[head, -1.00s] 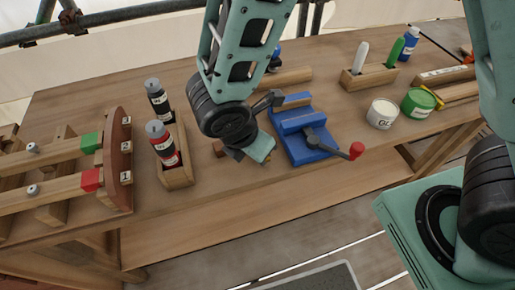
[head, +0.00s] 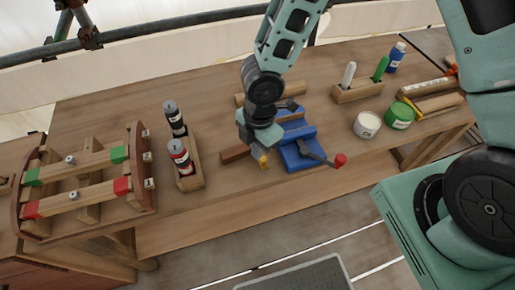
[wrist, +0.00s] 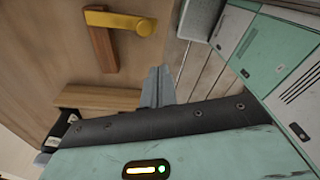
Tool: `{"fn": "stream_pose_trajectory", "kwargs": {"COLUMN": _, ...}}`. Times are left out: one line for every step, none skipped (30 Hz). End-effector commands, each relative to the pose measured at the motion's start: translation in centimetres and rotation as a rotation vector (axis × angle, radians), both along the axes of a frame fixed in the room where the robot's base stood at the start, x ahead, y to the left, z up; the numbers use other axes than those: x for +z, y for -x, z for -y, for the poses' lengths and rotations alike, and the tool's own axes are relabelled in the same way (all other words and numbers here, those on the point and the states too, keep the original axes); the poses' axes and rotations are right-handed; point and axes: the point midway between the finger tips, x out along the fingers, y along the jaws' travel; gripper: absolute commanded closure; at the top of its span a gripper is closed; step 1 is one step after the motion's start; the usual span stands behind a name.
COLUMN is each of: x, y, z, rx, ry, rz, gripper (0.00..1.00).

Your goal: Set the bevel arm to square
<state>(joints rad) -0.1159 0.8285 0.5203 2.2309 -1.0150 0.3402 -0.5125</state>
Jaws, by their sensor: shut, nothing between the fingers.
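The bevel has a dark brown wooden stock (wrist: 104,50) and a yellow arm (wrist: 122,20) with a round knob-like end. The arm lies across one end of the stock, pointing toward the bench's front edge. In the head view the stock (head: 236,153) lies on the bench left of the blue vise, and the yellow arm (head: 263,161) shows just below my gripper's teal housing. In the wrist view my gripper (wrist: 158,72) is shut and empty, its grey fingers pointing toward the bevel with a visible gap to the yellow arm. The fingers are hard to make out in the head view.
A blue vise (head: 299,157) with a red-knobbed handle stands right of the bevel. A wooden holder (head: 191,183) with two bottles stands to the left, beside a wooden frame (head: 140,185) with red and green blocks. Tins (head: 399,116) stand farther right. The bench front near the bevel is clear.

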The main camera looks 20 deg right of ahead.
Motion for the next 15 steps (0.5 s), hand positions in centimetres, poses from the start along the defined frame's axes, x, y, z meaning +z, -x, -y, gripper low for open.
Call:
{"fn": "stream_pose_trajectory", "kwargs": {"x": 0.9, "y": -0.3, "z": 0.3, "rx": -0.035, "ry": -0.053, "rz": -0.023, "gripper": 1.00}}
{"fn": "stream_pose_trajectory", "kwargs": {"x": 1.1, "y": -0.5, "z": 0.3, "rx": -0.049, "ry": -0.084, "rz": -0.031, "gripper": 1.00}}
{"fn": "stream_pose_trajectory", "kwargs": {"x": 1.3, "y": -0.7, "z": 0.3, "rx": -0.067, "ry": -0.122, "rz": -0.040, "gripper": 1.00}}
{"fn": "stream_pose_trajectory", "kwargs": {"x": 1.5, "y": -0.8, "z": 0.2, "rx": -0.078, "ry": -0.147, "rz": -0.045, "gripper": 1.00}}
{"fn": "stream_pose_trajectory", "kwargs": {"x": 1.6, "y": -1.0, "z": 0.2, "rx": -0.089, "ry": -0.170, "rz": -0.049, "gripper": 1.00}}
{"fn": "stream_pose_trajectory", "kwargs": {"x": 1.8, "y": -1.2, "z": 0.2, "rx": -0.099, "ry": -0.195, "rz": -0.053, "gripper": 1.00}}
{"fn": "stream_pose_trajectory", "kwargs": {"x": 1.9, "y": -1.3, "z": 0.1, "rx": -0.107, "ry": -0.212, "rz": -0.055, "gripper": 1.00}}
{"fn": "stream_pose_trajectory", "kwargs": {"x": 2.0, "y": -1.4, "z": 0.1, "rx": -0.112, "ry": -0.224, "rz": -0.056, "gripper": 1.00}}
{"fn": "stream_pose_trajectory", "kwargs": {"x": 2.0, "y": -1.5, "z": 0.1, "rx": -0.119, "ry": -0.236, "rz": -0.058, "gripper": 1.00}}
{"fn": "stream_pose_trajectory", "kwargs": {"x": 2.0, "y": -1.5, "z": 0.1, "rx": -0.120, "ry": -0.243, "rz": -0.058, "gripper": 1.00}}
{"fn": "stream_pose_trajectory", "kwargs": {"x": 1.9, "y": -1.5, "z": 0.0, "rx": -0.122, "ry": -0.247, "rz": -0.059, "gripper": 1.00}}
{"fn": "stream_pose_trajectory", "kwargs": {"x": 1.7, "y": -1.5, "z": -0.1, "rx": -0.122, "ry": -0.250, "rz": -0.058, "gripper": 1.00}}
{"fn": "stream_pose_trajectory", "kwargs": {"x": 1.5, "y": -1.5, "z": -0.2, "rx": -0.121, "ry": -0.251, "rz": -0.059, "gripper": 1.00}}
{"fn": "stream_pose_trajectory", "kwargs": {"x": 1.2, "y": -1.4, "z": -0.3, "rx": -0.120, "ry": -0.250, "rz": -0.058, "gripper": 1.00}}
{"fn": "stream_pose_trajectory", "kwargs": {"x": 0.8, "y": -1.4, "z": -0.4, "rx": -0.119, "ry": -0.249, "rz": -0.059, "gripper": 1.00}}
